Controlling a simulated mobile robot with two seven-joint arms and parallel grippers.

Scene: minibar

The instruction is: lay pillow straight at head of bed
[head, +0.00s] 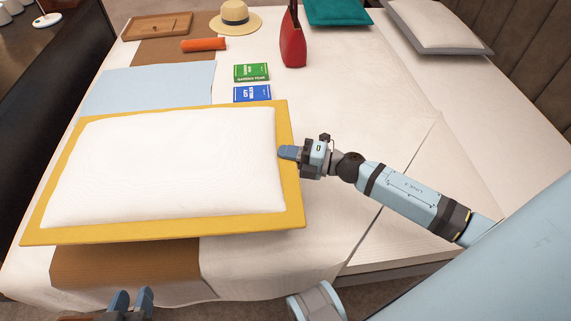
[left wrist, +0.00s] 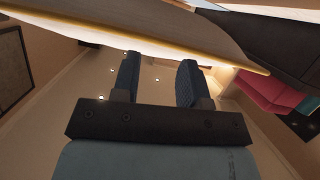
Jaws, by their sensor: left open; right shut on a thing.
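A white pillow with a wide yellow border (head: 290,190) is at the left of the head view, slightly tilted in the picture. It hides part of the bed (head: 345,90) and of a brown strip of cloth (head: 130,265). My right gripper (head: 288,153) is shut on the pillow's right edge. My left gripper (head: 132,300) is open and empty at the bottom edge, in front of the pillow's near side and apart from it. In the left wrist view its two fingers (left wrist: 158,78) are spread, and the yellow-edged pillow (left wrist: 150,38) crosses above them.
A blue book (head: 252,93), a green book (head: 251,72), a red bag (head: 292,42), an orange roll (head: 203,45), a straw hat (head: 236,20) and a wooden tray (head: 157,26) lie beyond. A teal cushion (head: 337,11) and another white pillow (head: 440,24) are farther back. The sheet right of the bag is clear.

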